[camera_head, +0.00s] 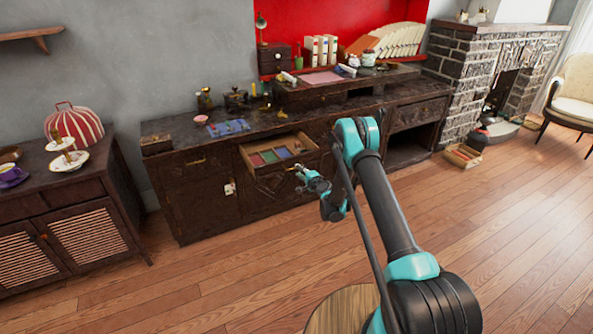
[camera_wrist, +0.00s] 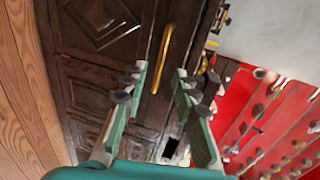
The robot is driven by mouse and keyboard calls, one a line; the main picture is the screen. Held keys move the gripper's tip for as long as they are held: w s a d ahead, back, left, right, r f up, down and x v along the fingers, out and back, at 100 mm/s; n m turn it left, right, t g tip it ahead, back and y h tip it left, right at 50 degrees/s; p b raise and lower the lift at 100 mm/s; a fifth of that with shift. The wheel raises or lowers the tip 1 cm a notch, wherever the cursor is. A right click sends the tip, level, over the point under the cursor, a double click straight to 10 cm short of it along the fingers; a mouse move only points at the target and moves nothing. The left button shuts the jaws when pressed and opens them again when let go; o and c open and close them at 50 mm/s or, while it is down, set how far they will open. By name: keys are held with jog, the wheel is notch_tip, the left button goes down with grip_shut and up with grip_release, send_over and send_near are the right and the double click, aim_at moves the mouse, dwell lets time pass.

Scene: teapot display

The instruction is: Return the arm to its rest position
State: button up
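My gripper (camera_head: 300,176) is in front of the dark wooden cabinet, close to an open drawer, with my arm reaching forward from the lower right. In the wrist view my gripper (camera_wrist: 160,84) has its two green fingers spread apart. Nothing shows held between them. A cabinet front with a brass handle (camera_wrist: 163,55) lies beyond the fingertips. Whether a finger touches the cabinet or drawer, I cannot tell.
The open drawer (camera_head: 251,164) juts out from the cabinet (camera_head: 202,207), with coloured items inside. A side cabinet (camera_head: 88,238) with a striped dome (camera_head: 75,124) stands at left. A round wooden top (camera_head: 343,312) is near my base. The wooden floor (camera_head: 500,220) at right is mostly clear.

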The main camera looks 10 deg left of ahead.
jog(key=shift+v, duration=1)
jog(key=s+d+r+n+g+h, duration=0.1)
jog(key=s+d+r+n, duration=0.1)
jog(key=r, duration=0.4)
jog(key=s+d+r+n+g, duration=0.1)
jog(key=s+d+r+n, duration=0.15)
jog(key=r, duration=0.35)
jog(key=s+d+r+n+g+h, duration=0.2)
jog(key=s+d+r+n, duration=0.1)
jog(key=s+d+r, duration=0.65)
jog(key=s+d+n+g+h, duration=0.1)
jog(key=s+d, duration=0.4)
jog(key=s, duration=0.8)
jog(key=s+d+n+g+h, duration=0.1)
jog(key=s+d, duration=0.5)
jog(key=s, duration=0.7)
jog(key=s+d+n+g+h, duration=0.1)
jog(key=s+d, duration=0.4)
jog(key=s, duration=0.8)
jog(key=g+h, duration=0.1)
jog(key=h, duration=0.1)
jog(key=shift+d+f+n+g+h, duration=0.15)
jog(key=shift+f+n+g+h, duration=0.2)
jog(key=shift+g+h, duration=0.05)
